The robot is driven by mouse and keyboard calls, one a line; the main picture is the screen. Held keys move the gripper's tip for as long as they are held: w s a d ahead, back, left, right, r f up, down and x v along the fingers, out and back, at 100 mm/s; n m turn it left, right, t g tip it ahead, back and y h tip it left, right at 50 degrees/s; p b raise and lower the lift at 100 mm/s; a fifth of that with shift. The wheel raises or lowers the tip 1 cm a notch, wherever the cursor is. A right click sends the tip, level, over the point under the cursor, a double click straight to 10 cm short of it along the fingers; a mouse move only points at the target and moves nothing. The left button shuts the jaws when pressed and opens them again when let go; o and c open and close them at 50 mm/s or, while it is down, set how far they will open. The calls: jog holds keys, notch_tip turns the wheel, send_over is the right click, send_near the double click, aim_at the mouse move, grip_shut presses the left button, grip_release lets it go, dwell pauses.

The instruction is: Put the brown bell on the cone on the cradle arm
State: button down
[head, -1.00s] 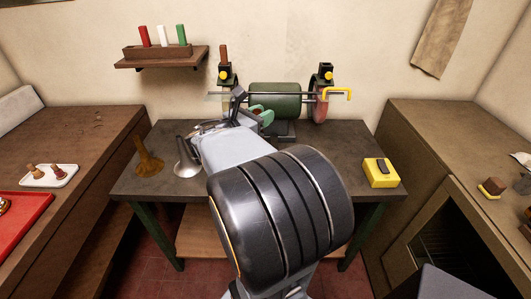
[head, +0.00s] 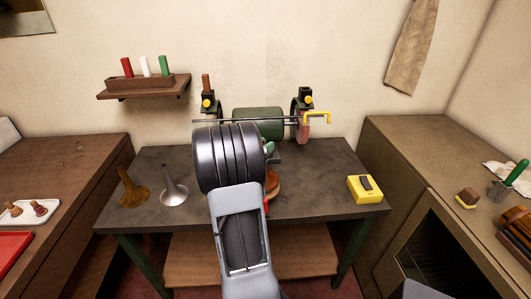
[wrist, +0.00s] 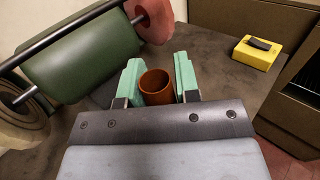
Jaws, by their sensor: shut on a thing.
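The brown bell (head: 274,185) is orange-brown and shows partly behind my arm near the middle of the bench. In the wrist view its round, open neck (wrist: 156,86) stands between the two green fingers of my gripper (wrist: 158,82), which is shut on it. In the head view my gripper (head: 270,158) is mostly hidden by my arm. I cannot tell whether the bell touches the bench. I cannot make out the cone or the cradle arm; a small red piece (head: 266,207) shows beside my arm below the bell.
An ochre bell (head: 132,188) and a silver bell (head: 173,191) stand at the bench's left. A green motor with wheels (head: 257,122) stands at the back. A yellow box (head: 365,189) sits at the right. The dark bench (head: 325,180) is clear between my arm and that box.

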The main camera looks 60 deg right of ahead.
jog(key=f, duration=0.3)
jog(key=shift+d, duration=0.25)
jog(key=shift+f, duration=0.35)
jog(key=shift+f, duration=0.15)
jog(key=c, duration=0.8)
grip_release()
jog(key=shift+c, duration=0.2)
